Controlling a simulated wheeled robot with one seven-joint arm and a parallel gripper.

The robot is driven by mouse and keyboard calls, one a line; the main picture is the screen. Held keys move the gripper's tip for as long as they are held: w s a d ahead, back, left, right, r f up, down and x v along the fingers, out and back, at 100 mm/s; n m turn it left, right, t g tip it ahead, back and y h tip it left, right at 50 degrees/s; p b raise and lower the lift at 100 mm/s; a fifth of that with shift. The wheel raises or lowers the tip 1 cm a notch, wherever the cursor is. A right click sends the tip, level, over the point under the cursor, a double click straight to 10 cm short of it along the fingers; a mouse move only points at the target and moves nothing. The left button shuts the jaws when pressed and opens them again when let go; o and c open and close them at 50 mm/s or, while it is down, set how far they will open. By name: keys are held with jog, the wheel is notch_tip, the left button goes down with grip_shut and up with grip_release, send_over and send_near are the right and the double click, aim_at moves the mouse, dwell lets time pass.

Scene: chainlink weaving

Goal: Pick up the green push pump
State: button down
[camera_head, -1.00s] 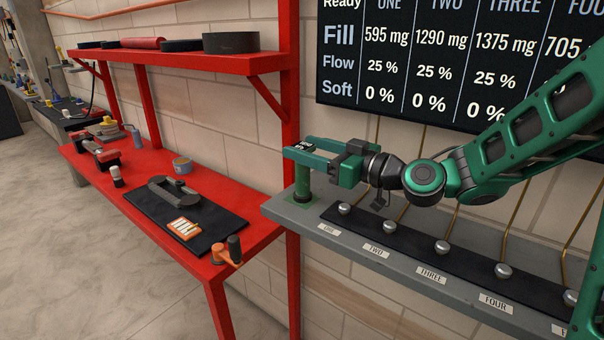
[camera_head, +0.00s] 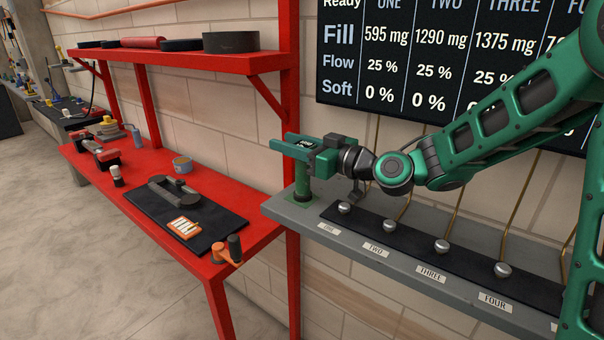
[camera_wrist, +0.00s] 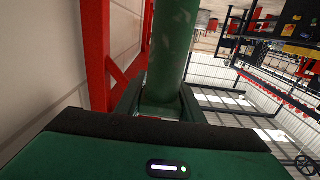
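The gripper hides part of the pump's upper end.
The grey shelf (camera_head: 410,271) holds a black strip with several silver knobs and numbered labels. A red bench (camera_head: 262,232) with tools stands to the left, and a red post (camera_head: 292,90) rises close to the pump. A dark display (camera_head: 400,60) hangs on the wall behind.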

jog(key=shift+r, duration=0.15)
jog(key=s+a+r, duration=0.7)
jog(key=a+r, duration=0.2)
jog(key=r, duration=0.2)
dwell(0.3)
jog(key=shift+s+f, duration=0.1)
jog(key=shift+s, duration=0.05)
dwell(1.7)
